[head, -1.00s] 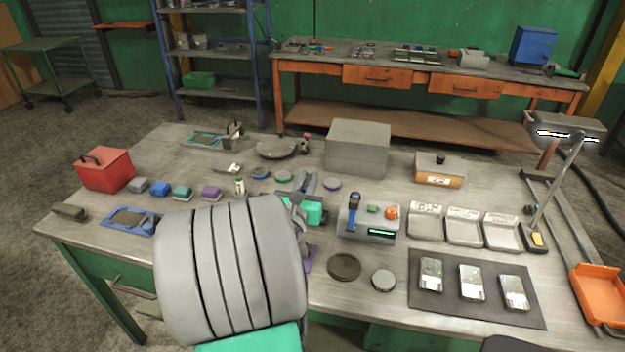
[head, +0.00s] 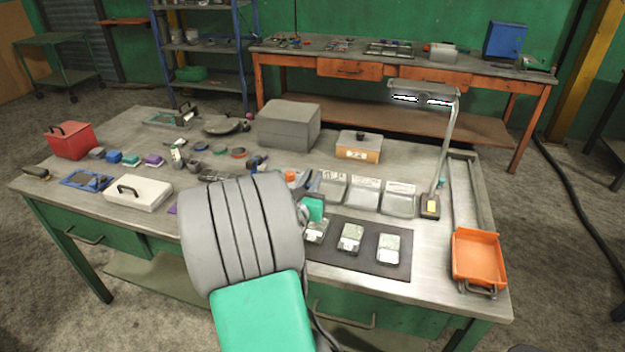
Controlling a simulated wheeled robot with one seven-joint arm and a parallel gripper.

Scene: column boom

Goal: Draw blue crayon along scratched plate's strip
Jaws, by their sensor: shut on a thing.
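Three small metal plates lie on a dark mat (head: 336,261) at the table's front: a left plate (head: 316,232), a middle plate (head: 350,238) and a right plate (head: 388,248). I cannot make out a scratch or a strip on any of them. My gripper (head: 303,218) is just beside the left plate, mostly hidden behind my own arm. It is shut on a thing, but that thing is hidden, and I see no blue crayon. Whether it touches the plate I cannot tell.
Several shallow trays (head: 398,212) stand behind the mat. A desk lamp (head: 430,206) and an orange tray (head: 478,232) are to the right. A grey box (head: 289,141) stands farther back. A white lidded box (head: 138,206) is on the left.

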